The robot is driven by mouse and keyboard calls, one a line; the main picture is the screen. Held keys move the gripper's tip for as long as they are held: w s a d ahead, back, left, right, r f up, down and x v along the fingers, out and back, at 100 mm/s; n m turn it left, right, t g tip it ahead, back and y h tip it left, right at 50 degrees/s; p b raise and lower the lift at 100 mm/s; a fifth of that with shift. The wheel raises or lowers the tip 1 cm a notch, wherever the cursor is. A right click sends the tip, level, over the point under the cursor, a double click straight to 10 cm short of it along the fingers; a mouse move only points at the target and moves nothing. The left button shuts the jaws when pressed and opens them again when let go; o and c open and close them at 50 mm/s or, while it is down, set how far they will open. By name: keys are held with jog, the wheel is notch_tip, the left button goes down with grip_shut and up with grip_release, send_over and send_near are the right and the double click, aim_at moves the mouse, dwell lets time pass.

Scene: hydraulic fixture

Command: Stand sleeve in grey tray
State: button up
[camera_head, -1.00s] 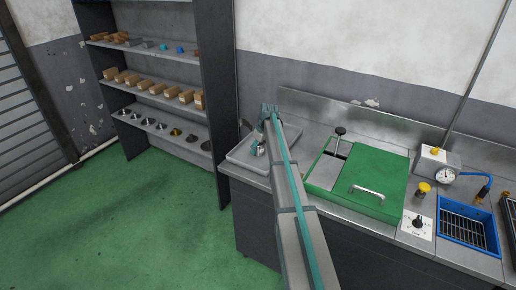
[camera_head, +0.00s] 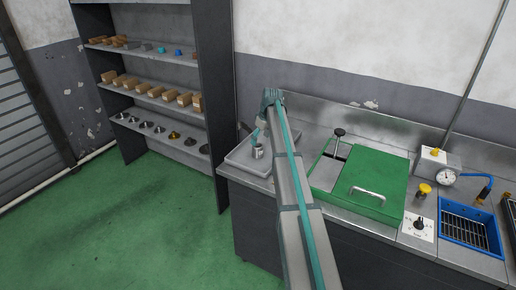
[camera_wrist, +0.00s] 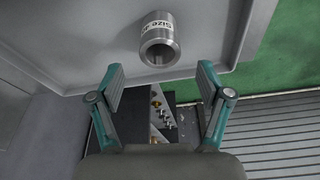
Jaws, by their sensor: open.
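The sleeve (camera_head: 257,151) is a short, shiny metal cylinder. It stands upright in the grey tray (camera_head: 237,163) at the left end of the bench. In the wrist view the sleeve (camera_wrist: 159,42) shows its open bore and a white "Size" label, whose end is cut off from sight. The grey tray's floor and raised rim (camera_wrist: 70,88) surround it there. My gripper (camera_wrist: 160,71) is open, with its teal fingers spread and nothing between them. The sleeve lies just beyond the fingertips, apart from them. In the head view my gripper (camera_head: 262,129) is above the sleeve, partly hidden by my arm.
A fixture with a green cover (camera_head: 372,184) and handle stands right of the tray. Further right are a pressure gauge (camera_head: 446,178) and a blue basket (camera_head: 468,230). A shelf rack (camera_head: 160,100) with several parts stands left of the bench.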

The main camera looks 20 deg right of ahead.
jog(key=v, duration=0.4)
jog(key=shift+r+b, duration=0.15)
jog(key=shift+b, duration=0.2)
